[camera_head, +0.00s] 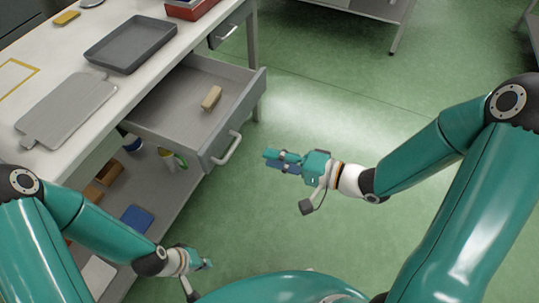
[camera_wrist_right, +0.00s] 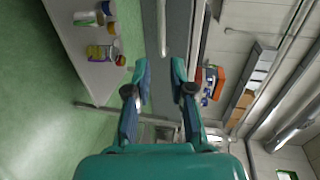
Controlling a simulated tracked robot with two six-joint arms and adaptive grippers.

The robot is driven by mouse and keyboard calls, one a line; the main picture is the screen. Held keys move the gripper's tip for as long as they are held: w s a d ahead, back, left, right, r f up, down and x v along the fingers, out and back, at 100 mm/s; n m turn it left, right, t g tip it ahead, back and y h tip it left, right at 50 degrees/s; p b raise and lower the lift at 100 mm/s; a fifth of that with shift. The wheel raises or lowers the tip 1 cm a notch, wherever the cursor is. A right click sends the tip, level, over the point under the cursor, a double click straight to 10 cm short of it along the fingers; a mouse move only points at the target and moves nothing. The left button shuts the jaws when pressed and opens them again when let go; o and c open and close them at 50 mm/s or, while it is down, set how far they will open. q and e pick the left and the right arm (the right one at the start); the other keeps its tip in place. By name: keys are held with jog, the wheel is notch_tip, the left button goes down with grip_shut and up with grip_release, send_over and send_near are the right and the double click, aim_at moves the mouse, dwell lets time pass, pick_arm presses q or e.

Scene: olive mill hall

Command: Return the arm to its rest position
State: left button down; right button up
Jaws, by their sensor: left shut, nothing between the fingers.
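My left gripper (camera_head: 207,264) is low at the bottom of the head view, beside the workbench. It is shut and empty, partly cut off by my own body. My right gripper (camera_head: 268,160) is over the green floor, to the right of the open drawer (camera_head: 183,132) and apart from its handle. In the right wrist view the fingers of my right gripper (camera_wrist_right: 161,68) stand apart with nothing between them.
The drawer holds a tan block (camera_head: 211,98). The workbench top carries a grey board (camera_head: 66,112), a dark tray (camera_head: 131,40) and a red box (camera_head: 190,8). Green floor is free at right.

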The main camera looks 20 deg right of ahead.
dwell(0.3)
jog(key=a+r+g+p, duration=0.1)
jog(key=a+p, duration=0.3)
jog(key=p, duration=0.1)
jog(key=s+f+g+h+p, duration=0.3)
jog(key=f+h+p, duration=0.2)
jog(key=f, duration=0.5)
jog(key=s+d+f+n+g+h, duration=0.3)
jog(key=s+d+f+n+g, duration=0.1)
jog(key=s, duration=0.5)
notch_tip(320, 180, down, 3)
jog(key=shift+s+d+n+g, duration=0.35)
jog(key=shift+n+g, duration=0.35)
jog(key=shift+n, duration=0.3)
